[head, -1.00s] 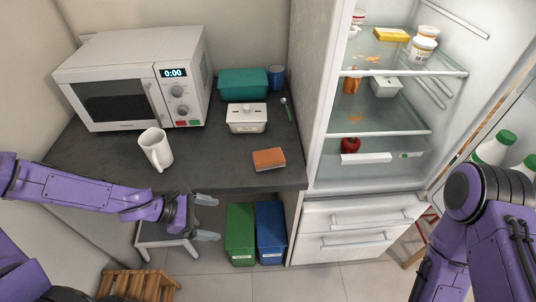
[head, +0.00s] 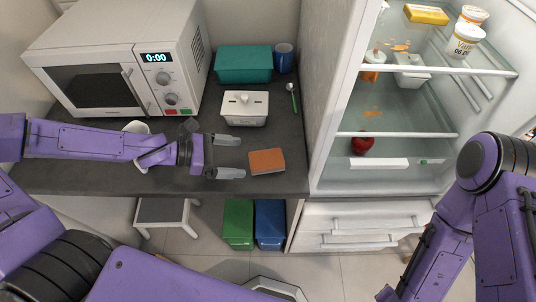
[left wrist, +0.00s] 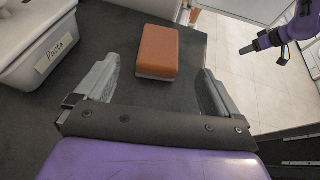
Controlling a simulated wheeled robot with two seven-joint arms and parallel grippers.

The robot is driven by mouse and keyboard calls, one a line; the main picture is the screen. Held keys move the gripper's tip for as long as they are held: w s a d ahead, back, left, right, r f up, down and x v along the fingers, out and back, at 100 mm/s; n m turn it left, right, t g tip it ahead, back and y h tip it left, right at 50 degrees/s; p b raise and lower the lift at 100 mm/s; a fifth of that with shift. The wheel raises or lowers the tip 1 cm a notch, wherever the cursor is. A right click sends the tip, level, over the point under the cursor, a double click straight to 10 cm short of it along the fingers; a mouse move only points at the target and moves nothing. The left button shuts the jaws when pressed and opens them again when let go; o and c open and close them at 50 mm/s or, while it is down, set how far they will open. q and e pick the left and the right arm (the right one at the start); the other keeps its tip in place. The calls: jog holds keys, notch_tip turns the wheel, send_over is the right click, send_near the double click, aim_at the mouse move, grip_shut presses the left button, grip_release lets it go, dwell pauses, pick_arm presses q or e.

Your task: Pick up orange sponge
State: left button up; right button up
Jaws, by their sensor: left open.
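The orange sponge (head: 267,161) lies flat on the dark counter near its front edge, in front of the white lidded box. It also shows in the left wrist view (left wrist: 158,50), ahead of the fingertips and between their lines. My left gripper (head: 229,157) is open and empty, just left of the sponge, with its fingers pointing toward it and not touching it. In the left wrist view its two fingers (left wrist: 157,75) are spread apart. My right arm stands at the right of the head view, but its gripper is out of view.
The white lidded box (head: 244,108) stands behind the sponge; the left wrist view shows its "Pasta" label. A teal box (head: 243,65), a blue cup (head: 284,58) and a green spoon (head: 293,96) are farther back. A microwave (head: 115,70) stands left. A white mug (head: 136,127) is mostly hidden behind my left arm.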

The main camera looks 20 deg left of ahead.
aim_at(264, 158)
pick_arm(q)
jog(key=b+x, duration=0.3)
jog(key=x, duration=0.5)
jog(key=shift+d, duration=0.1)
jog(key=shift+w+d+r, duration=0.1)
jog(key=shift+w+d, duration=0.1)
jog(key=shift+d, duration=0.05)
jog(key=c, duration=0.9)
